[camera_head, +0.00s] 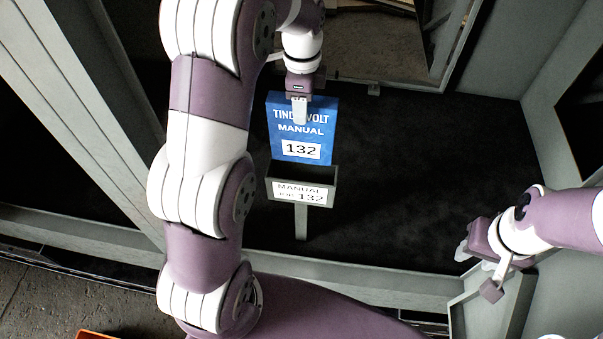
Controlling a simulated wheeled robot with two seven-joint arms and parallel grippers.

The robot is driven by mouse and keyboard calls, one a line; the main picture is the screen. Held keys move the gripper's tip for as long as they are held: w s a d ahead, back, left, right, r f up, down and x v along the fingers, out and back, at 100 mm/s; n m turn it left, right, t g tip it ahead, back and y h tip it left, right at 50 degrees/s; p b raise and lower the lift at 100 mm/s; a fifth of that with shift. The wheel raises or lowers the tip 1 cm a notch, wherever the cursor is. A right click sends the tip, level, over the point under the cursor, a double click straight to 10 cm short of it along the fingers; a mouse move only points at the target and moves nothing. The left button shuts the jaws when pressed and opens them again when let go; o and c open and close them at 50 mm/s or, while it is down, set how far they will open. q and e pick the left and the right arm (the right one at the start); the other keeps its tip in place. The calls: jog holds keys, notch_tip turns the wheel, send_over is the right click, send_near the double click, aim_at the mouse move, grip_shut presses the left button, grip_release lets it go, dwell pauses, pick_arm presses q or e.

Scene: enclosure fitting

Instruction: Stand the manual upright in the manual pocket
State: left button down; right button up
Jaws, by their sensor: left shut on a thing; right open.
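The manual (286,151) is a blue booklet marked "MANUAL" and "132", seen upright in the head view. My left gripper (299,110) is shut on its upper edge from above. The manual pocket (303,176) is a grey open-topped holder on a short post, with a white label reading "MANUAL" and "132". The manual's lower edge is just above or behind the pocket's rim; I cannot tell whether any of it is inside. My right gripper (472,255) is open and empty at the right, well away from the pocket.
Grey enclosure frame beams (350,275) run along the front and the left. The dark floor (430,150) of the enclosure is clear right of the pocket. A framed panel (380,45) is at the back. An orange edge (95,335) shows at the bottom left.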

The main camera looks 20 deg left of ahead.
pick_arm(q)
jog(key=b, duration=0.9)
send_over(302, 155)
jog(key=w, duration=0.2)
jog(key=f, duration=1)
jog(key=shift+s+a+f, duration=0.1)
jog(key=shift+s+a, duration=0.05)
jog(key=shift+a, duration=0.15)
jog(key=shift+f+p, duration=0.15)
jog(key=shift+p, duration=0.8)
notch_tip(302, 155, down, 6)
jog(key=shift+s+p, duration=0.1)
jog(key=shift+p, duration=1)
jog(key=shift+w+f, duration=0.2)
jog(key=shift+f, duration=0.2)
jog(key=c, duration=0.5)
grip_release()
jog(key=shift+s+f, duration=0.1)
jog(key=shift+s, duration=0.05)
